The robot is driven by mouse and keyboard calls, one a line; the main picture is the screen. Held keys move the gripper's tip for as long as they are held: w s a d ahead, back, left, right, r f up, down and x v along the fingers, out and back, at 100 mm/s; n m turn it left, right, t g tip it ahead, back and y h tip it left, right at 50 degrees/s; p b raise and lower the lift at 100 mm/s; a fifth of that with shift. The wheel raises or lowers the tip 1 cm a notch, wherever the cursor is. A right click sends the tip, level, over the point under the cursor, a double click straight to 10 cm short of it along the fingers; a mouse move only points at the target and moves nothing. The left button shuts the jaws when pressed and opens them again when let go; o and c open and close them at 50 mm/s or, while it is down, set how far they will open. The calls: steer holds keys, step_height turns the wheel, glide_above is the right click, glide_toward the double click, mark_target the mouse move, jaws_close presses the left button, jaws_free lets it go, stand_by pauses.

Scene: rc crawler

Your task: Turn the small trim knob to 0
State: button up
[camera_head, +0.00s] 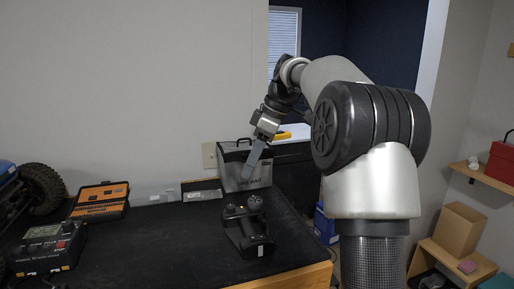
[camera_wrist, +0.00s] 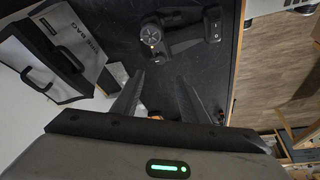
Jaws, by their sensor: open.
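A black handheld radio transmitter (camera_head: 250,232) stands on the dark bench top, with round knob-like parts (camera_head: 255,203) on its upper end. It also shows in the wrist view (camera_wrist: 185,34), where a round dial (camera_wrist: 151,33) with a small lit spot is at its left end. I cannot tell which part is the small trim knob, nor read its setting. My gripper (camera_head: 252,165) is above and behind the transmitter, pointing down, apart from it. In the wrist view its two fingers (camera_wrist: 160,80) are spread with nothing held, below the dial in the picture.
A grey and black bag (camera_head: 246,172) stands at the back, close behind my gripper. An orange case (camera_head: 100,200), a black box with controls (camera_head: 48,248) and a wheeled vehicle (camera_head: 30,188) are at the left. The bench front between box and transmitter is clear. The wooden bench edge (camera_head: 290,279) is at the right.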

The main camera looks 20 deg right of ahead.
steer(key=v, duration=0.4)
steer(key=shift+r, duration=0.1)
